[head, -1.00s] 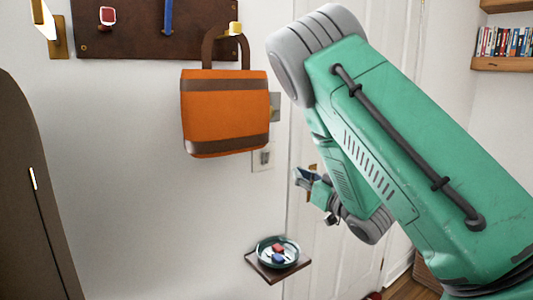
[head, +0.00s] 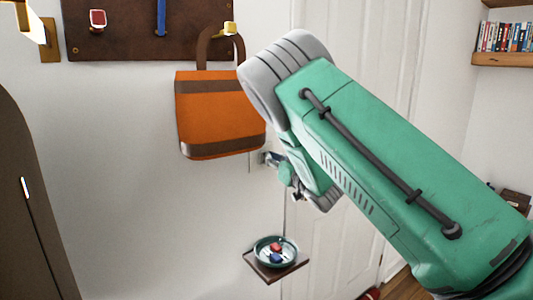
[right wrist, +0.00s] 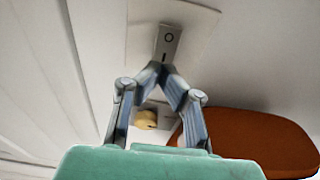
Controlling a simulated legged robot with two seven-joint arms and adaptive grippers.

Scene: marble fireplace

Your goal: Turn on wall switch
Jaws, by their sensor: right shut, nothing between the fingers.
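The wall switch plate (head: 254,162) is on the white wall just below the orange bag, partly hidden behind my right gripper in the head view. In the right wrist view the switch's grey rocker (right wrist: 169,42), with a circle mark, sits on a pale plate (right wrist: 200,20). My right gripper (head: 268,159) is shut and empty in front of the switch. In the right wrist view its fingertips (right wrist: 163,70) meet at the marked rocker's near end, overlapping it; I cannot tell whether they touch. My left gripper is not in view.
An orange bag (head: 222,120) hangs from a yellow peg (head: 230,28) on a dark board (head: 125,38), close beside my gripper. A small shelf (head: 290,268) with a teal dish (head: 263,257) juts out below. A white door (head: 335,240) stands to the right.

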